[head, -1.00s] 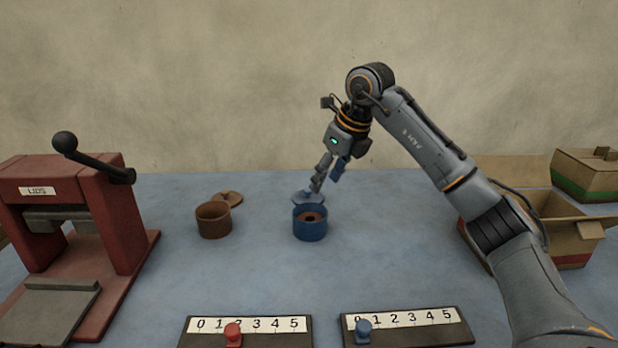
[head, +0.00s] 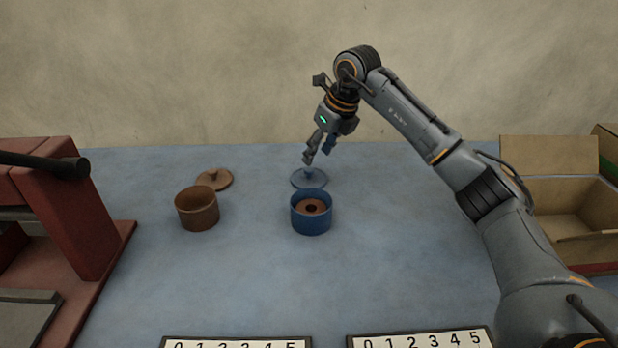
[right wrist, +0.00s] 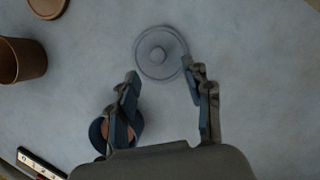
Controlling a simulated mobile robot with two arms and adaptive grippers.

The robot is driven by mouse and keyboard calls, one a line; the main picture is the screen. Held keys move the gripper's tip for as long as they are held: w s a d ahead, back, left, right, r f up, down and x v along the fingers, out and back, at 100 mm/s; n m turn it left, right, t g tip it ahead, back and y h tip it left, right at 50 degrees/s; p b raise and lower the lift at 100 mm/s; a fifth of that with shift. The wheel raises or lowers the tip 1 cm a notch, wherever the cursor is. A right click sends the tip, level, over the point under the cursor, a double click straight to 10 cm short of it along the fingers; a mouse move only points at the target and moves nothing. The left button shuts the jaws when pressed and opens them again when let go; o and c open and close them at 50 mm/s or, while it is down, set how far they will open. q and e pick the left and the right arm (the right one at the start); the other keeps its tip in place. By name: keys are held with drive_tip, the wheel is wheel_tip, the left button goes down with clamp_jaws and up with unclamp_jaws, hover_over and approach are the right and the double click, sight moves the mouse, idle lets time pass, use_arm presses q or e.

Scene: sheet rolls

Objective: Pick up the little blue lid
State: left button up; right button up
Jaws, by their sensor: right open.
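The little blue lid (head: 312,180) lies flat on the table just behind the blue pot, its small knob up. It also shows whole in the right wrist view (right wrist: 160,52), ahead of the fingertips. The blue pot (head: 311,222) is uncovered and has a brown ring-shaped thing inside. My right gripper (head: 318,156) is above the lid, with its fingers open and empty. In the right wrist view the open fingers (right wrist: 159,72) stand to either side below the lid's knob, with nothing between them. My left gripper is not in view.
A brown pot (head: 197,212) and its brown lid (head: 214,180) are to the left. A red press (head: 75,215) stands at the far left, an open cardboard box (head: 545,228) at the right. Two number scales (head: 238,343) lie at the front edge.

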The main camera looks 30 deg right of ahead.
sight(310, 169)
drive_tip(key=x, duration=0.5)
drive_tip(key=shift+a+f, duration=0.15)
drive_tip(key=shift+a, duration=0.1)
drive_tip(key=shift+w+f, duration=0.15)
drive_tip(key=shift+f, duration=0.05)
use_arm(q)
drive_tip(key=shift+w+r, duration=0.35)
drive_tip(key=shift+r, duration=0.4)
use_arm(e)
drive_tip(key=c, duration=1)
